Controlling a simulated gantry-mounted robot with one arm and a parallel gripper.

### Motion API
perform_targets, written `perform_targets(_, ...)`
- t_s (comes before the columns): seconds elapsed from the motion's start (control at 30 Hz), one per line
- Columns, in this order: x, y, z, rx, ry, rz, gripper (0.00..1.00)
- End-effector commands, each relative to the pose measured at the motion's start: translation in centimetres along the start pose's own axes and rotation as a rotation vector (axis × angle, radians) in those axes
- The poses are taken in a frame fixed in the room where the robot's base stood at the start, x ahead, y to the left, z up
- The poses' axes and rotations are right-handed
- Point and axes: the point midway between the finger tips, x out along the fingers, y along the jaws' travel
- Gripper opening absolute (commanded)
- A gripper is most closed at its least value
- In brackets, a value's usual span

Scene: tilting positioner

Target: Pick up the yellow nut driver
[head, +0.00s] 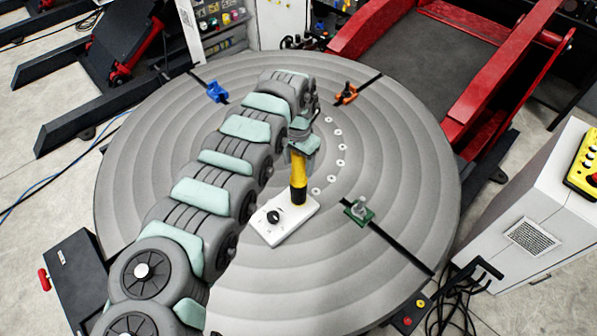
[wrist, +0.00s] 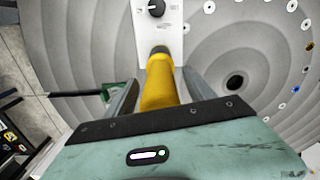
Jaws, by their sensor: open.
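The yellow nut driver (head: 298,165) shows in the head view below my gripper (head: 301,148), with its dark lower part near the far end of a white block (head: 298,222). My gripper hides its upper end there. In the wrist view, the yellow nut driver (wrist: 160,88) lies between my two open fingers, with a gap visible on the right side. Whether the left finger touches it I cannot tell. The far end of the driver overlaps the white block (wrist: 150,38) in that view.
The white block carries a black knob (head: 273,216). A large round grey table (head: 370,270) lies under everything. Blue (head: 216,91), orange (head: 346,93) and green (head: 358,211) clamps sit on it. Several white rings lie right of my gripper. The table's front is clear.

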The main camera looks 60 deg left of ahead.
Motion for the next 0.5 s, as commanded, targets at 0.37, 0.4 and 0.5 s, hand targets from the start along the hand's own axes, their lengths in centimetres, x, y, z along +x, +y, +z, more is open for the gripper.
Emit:
perform_targets(0.37,0.05,-0.02,-0.05,0.000,0.002,-0.001,0.47)
perform_targets(0.4,0.05,-0.02,-0.05,0.000,0.002,-0.001,0.44)
perform_targets(0.5,0.04,-0.02,-0.06,0.000,0.002,-0.001,0.36)
